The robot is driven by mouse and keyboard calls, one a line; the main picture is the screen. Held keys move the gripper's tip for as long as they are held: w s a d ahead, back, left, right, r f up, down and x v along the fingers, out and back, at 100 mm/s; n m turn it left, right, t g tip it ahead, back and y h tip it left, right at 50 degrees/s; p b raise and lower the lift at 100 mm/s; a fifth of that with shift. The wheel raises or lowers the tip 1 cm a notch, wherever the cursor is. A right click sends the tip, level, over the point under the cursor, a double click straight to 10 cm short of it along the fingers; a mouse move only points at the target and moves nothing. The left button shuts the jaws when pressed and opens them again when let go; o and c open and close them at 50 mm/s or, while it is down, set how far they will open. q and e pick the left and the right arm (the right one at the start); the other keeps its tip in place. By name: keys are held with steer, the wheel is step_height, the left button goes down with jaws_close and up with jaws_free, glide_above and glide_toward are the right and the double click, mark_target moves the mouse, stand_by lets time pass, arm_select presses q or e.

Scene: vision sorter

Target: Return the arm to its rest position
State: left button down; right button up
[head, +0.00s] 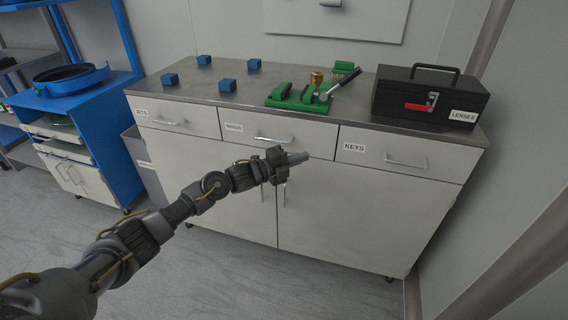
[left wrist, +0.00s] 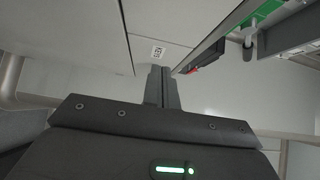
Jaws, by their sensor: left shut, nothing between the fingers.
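My left arm comes in from the lower left in the head view. Its gripper (head: 298,158) is in front of the cabinet's drawer fronts, below the countertop edge. The fingers are shut and empty. In the left wrist view the two fingers (left wrist: 162,88) lie together, with nothing between them. The KEYS drawer (head: 400,155) is closed, just to the right of the gripper in the head view. I cannot tell whether the gripper touches the cabinet. My right gripper is not in view.
The cabinet's countertop (head: 215,92) holds several blue cubes (head: 227,85), a green fixture (head: 300,97) with a black-handled tool (head: 345,80), a brass piece (head: 317,78) and a black LENSES toolbox (head: 430,97). A blue shelf unit (head: 100,110) stands at left. The floor (head: 215,275) in front is clear.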

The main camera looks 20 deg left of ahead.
arm_select(q)
steer(key=v, duration=0.5)
steer(key=shift+f, duration=0.1)
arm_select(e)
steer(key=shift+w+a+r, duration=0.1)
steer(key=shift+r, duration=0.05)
arm_select(q)
steer(key=shift+f, duration=0.1)
